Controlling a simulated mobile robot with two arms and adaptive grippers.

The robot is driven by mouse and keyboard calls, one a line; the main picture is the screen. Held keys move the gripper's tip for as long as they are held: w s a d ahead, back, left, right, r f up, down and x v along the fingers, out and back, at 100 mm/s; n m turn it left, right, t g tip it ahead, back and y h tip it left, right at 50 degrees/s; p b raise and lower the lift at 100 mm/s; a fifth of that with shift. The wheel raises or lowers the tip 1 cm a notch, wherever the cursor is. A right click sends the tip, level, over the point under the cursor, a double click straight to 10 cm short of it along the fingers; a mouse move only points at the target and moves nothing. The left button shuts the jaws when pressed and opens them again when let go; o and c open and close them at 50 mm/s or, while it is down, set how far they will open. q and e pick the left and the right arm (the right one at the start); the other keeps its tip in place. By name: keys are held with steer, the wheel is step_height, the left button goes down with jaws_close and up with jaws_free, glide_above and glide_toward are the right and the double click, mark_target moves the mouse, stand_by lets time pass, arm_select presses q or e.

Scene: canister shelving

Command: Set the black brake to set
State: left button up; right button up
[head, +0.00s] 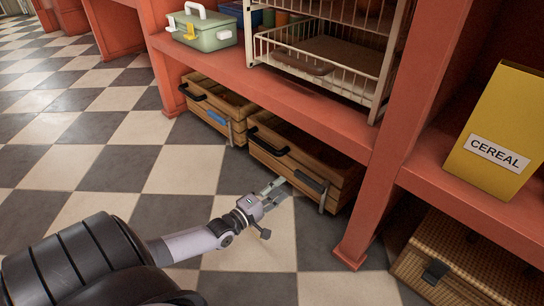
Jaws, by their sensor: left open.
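The black brake (309,181) is a dark plate low on the front of the right wooden crate, with a grey lever (322,198) hanging downward at its right end. My left gripper (279,187) is open just left of the brake, low in front of the crate, with its fingers pointing toward the crate front. No contact with the brake is clear. Nothing shows between its fingers. My right gripper is out of view.
The right wooden crate (262,155) has a black handle. The left crate (197,109) carries a blue brake (216,117). A red shelf (262,97) is above them, with a wire basket rack (306,60). A red post (384,150) and wicker basket (470,262) stand right. Checkered floor is clear leftward.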

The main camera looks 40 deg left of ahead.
arm_select(q)
steer(key=shift+s+a, duration=0.1)
steer(key=shift+s, duration=1.2)
